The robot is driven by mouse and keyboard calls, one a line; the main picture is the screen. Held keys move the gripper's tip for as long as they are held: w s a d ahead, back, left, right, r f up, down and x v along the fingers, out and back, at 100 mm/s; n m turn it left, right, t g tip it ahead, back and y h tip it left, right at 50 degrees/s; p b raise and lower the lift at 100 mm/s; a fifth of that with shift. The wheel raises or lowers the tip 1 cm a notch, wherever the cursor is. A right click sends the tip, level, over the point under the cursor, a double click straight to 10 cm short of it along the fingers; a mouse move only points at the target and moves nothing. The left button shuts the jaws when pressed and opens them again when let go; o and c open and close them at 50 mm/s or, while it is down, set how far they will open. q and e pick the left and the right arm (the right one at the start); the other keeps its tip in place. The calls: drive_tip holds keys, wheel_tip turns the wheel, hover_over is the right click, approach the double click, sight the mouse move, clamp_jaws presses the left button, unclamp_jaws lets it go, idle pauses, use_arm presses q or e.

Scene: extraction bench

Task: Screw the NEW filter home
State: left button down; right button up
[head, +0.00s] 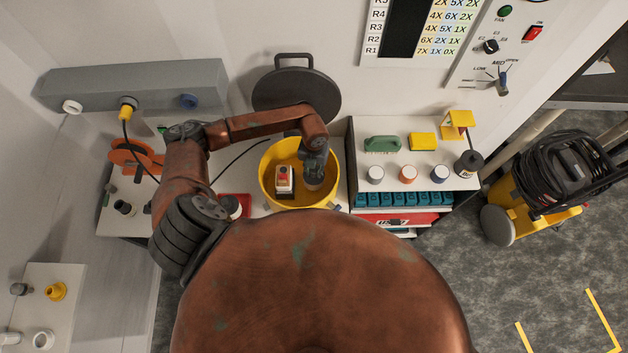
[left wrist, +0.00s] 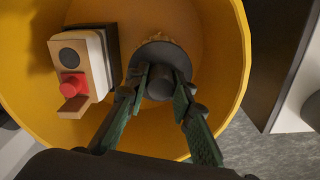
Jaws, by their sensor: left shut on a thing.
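My left gripper (head: 315,168) reaches down into the yellow round tub (head: 267,170) on the bench. In the left wrist view, its green fingers (left wrist: 161,84) are shut on the dark grey knob of a filter (left wrist: 162,53). The filter is a round dark disc with a tan, ridged edge showing at its far side. It sits inside the tub, right of a boxy unit with a red button (left wrist: 70,87), which also shows in the head view (head: 284,179). The frames do not show whether this is the new filter or how its underside is seated. My right gripper is not in view.
A dark round lid with a handle (head: 297,95) stands open behind the tub. A white shelf (head: 390,165) to the right holds small jars, a green handled block and yellow pieces. A grey wall duct (head: 140,87) is at the left. A black-and-yellow vacuum (head: 545,185) stands on the floor.

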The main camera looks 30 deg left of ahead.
use_arm(q)
drive_tip(key=m+b, duration=0.2)
drive_tip(key=m, duration=0.1)
drive_tip(key=m+b, duration=0.2)
drive_tip(key=m, duration=0.2)
drive_tip(key=m+b, duration=0.2)
drive_tip(key=m, duration=0.2)
drive_tip(key=shift+f, duration=0.25)
drive_tip(key=shift+r+m+b, duration=0.15)
drive_tip(key=shift+m+b, duration=0.4)
drive_tip(key=shift+m, duration=0.35)
drive_tip(key=shift+r, duration=0.1)
drive_tip(key=c, duration=1.6)
unclamp_jaws()
